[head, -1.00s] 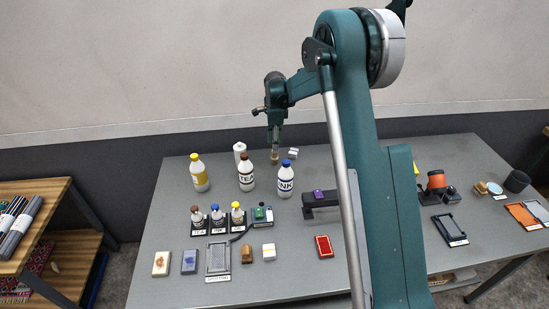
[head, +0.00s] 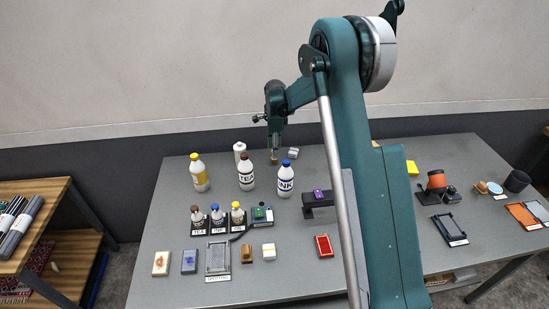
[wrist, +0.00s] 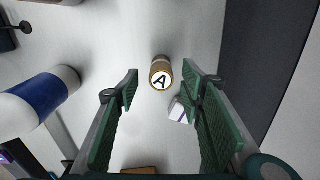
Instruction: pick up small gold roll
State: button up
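The small gold roll (wrist: 160,70) shows in the wrist view with a round white end marked "A" facing the camera. It lies ahead of my gripper (wrist: 160,87), whose two green fingers are apart, with nothing seen held between them. In the head view, my gripper (head: 274,146) points down near the back edge of the table, behind the bottles. The roll is small there and hard to tell from the fingertips. I cannot tell the exact height of the fingers above it.
A white block with a purple mark (wrist: 178,110) lies close beside the roll, near the right finger. The blue-capped INK bottle (head: 287,180) and the TEA bottle (head: 246,175) stand in front of my gripper. Stamps and pads cover the table's front.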

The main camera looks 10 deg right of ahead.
jog(key=shift+w+f, duration=0.1)
jog(key=shift+f, duration=2)
jog(key=c, duration=1)
